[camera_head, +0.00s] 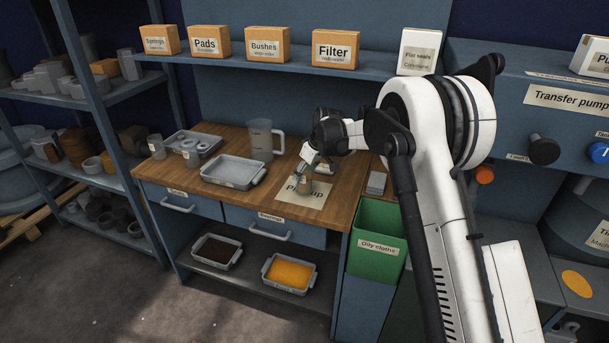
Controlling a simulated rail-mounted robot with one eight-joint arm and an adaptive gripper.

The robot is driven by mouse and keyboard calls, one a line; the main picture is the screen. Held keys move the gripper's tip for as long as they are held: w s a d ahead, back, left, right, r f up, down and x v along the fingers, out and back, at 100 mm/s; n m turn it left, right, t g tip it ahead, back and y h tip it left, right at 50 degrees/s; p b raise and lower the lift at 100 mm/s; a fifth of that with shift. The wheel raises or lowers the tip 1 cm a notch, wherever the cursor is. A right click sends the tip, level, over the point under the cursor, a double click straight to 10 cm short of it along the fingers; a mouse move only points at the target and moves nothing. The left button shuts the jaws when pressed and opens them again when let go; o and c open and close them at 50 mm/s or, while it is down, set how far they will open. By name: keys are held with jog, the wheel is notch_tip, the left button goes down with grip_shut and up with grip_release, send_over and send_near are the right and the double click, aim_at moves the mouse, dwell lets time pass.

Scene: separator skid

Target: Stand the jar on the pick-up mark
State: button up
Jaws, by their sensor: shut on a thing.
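The pick-up mark (318,200) is a pale sheet lettered "Pick up" on the front right of the wooden bench. My gripper (308,172) is over the mark, pointing down, and is shut on a small greyish jar (305,186). The jar looks upright and covers part of the lettering. The gripper hides its upper part. I cannot tell whether its base touches the sheet.
An empty grey tray (233,172) lies left of the mark, with a clear measuring jug (263,140) behind. Another tray (192,143) and small clear jars (156,147) stand farther left. A green bin (377,237) lettered "Oily cloths" stands right of the bench.

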jog(key=shift+f, duration=0.3)
jog(key=shift+f, duration=0.2)
jog(key=o, duration=1.4)
jog(key=shift+r, duration=0.2)
